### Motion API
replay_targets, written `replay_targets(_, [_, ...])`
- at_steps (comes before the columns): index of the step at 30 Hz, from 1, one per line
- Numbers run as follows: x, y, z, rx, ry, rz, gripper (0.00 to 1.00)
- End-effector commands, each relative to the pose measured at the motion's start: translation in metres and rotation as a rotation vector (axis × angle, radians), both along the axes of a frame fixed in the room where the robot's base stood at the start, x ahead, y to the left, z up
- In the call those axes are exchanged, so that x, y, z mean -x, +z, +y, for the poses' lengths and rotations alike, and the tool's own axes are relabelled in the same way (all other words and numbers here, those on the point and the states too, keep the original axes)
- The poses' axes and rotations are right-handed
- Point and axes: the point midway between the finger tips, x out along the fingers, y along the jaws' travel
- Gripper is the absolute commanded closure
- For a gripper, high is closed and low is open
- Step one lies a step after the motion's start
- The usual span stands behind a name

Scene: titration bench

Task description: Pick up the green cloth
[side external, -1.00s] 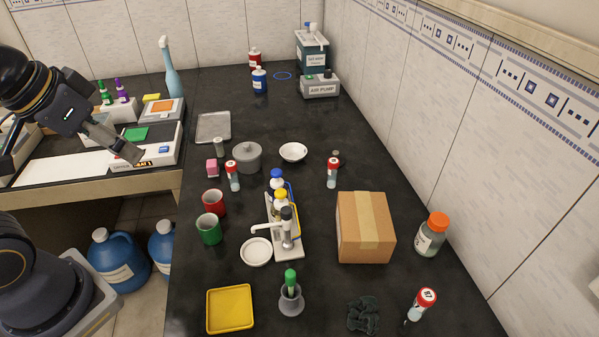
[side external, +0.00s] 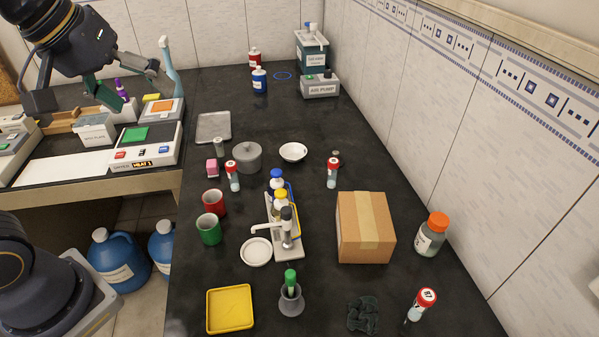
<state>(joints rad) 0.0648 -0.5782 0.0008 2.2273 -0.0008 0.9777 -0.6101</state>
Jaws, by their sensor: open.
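A dark, greenish-black crumpled cloth (side external: 363,315) lies on the black bench top at the front right. My gripper (side external: 150,97) is open, at the upper left, above the bench equipment and near the light-blue spray bottle. It is far from the cloth, and I see nothing between its fingers.
Near the cloth are a red-capped vial (side external: 421,303), a cardboard box (side external: 365,228), an orange-capped jar (side external: 431,236) and a grey holder with a green-topped item (side external: 291,297). A yellow tray (side external: 230,310) is at front left. Mugs (side external: 209,230) and a white stand (side external: 288,250) occupy the middle.

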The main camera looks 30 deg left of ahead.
Motion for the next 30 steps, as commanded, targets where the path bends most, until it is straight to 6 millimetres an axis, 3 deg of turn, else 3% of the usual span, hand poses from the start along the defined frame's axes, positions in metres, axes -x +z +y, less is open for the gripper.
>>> replay_targets(5, [-0.059,0.015,-0.05,0.119,0.104,0.089,0.11])
replay_targets(7, [-0.083,0.012,-0.081,0.154,0.135,0.136,0.11])
replay_targets(11, [-0.121,-0.013,-0.159,0.18,0.165,0.244,0.11])
replay_targets(13, [-0.131,-0.037,-0.206,0.17,0.161,0.302,0.11])
replay_targets(18, [-0.12,-0.112,-0.309,0.082,0.071,0.417,0.11])
replay_targets(21, [-0.099,-0.154,-0.346,0.019,-0.002,0.465,0.11])
replay_targets(25, [-0.072,-0.189,-0.366,-0.046,-0.056,0.511,0.11])
replay_targets(30, [-0.064,-0.211,-0.371,-0.058,-0.074,0.515,0.11])
